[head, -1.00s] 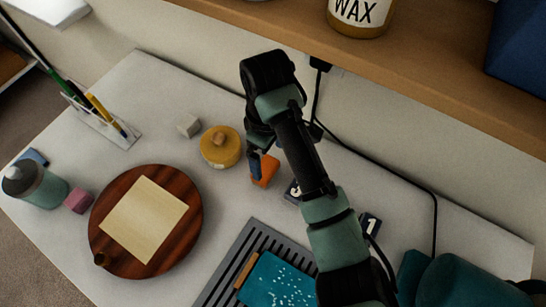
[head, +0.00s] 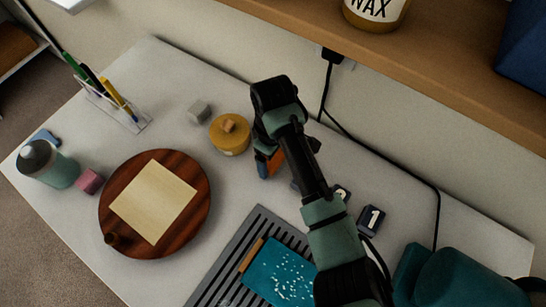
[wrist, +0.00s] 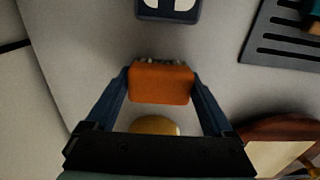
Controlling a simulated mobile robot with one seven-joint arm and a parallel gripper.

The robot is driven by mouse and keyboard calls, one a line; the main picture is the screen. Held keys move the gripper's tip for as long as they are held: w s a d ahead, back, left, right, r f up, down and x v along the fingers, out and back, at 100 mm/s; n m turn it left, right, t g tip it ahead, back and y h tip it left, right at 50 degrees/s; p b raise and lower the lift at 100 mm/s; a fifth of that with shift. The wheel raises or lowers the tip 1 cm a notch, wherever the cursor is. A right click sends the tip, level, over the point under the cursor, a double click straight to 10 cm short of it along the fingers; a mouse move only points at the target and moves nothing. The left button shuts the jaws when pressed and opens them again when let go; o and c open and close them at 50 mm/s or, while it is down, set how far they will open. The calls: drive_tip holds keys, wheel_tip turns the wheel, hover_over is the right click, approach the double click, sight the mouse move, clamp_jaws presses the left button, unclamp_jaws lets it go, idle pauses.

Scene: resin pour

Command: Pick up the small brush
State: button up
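The only brush-like thing I make out is a small orange block (wrist: 162,84) with a pale, rough fringe along its far edge, in the wrist view. In the head view its orange side (head: 270,166) shows partly behind my gripper (head: 263,158). In the wrist view my gripper (wrist: 161,76) has one dark blue finger on each side of the orange block. I see no clear gap between fingertips and block, but cannot tell if they press on it. Whether the block touches the table is hidden.
A yellow jar (head: 229,138) stands close by on the left. A number block (head: 371,220) lies to the right. A grey slatted rack (head: 233,263) bearing a teal piece (head: 280,275) is in front. A round wooden board (head: 190,231) lies left; a shelf (head: 450,61) overhangs behind.

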drive_tip(key=c, duration=0.4)
drive_tip(key=shift+r, duration=0.15)
drive_tip(key=shift+s+a+r, duration=0.1)
drive_tip(key=shift+r, duration=0.05)
wheel_tip(320, 180, up, 6)
drive_tip(key=shift+r+b, duration=0.1)
drive_tip(key=shift+b, duration=0.45)
drive_tip(key=s+a+p, duration=0.1)
drive_tip(key=s+a, duration=0.2)
drive_tip(key=s, duration=0.2)
drive_tip(key=s+a+p, duration=0.2)
drive_tip(key=s+a, duration=0.2)
drive_tip(key=s, duration=0.2)
drive_tip(key=s+a+p, duration=0.1)
drive_tip(key=s+a, duration=0.3)
drive_tip(key=s, duration=0.1)
drive_tip(key=shift+s+r+p, duration=0.15)
drive_tip(key=shift+s+p, duration=0.1)
drive_tip(key=shift+p, duration=0.05)
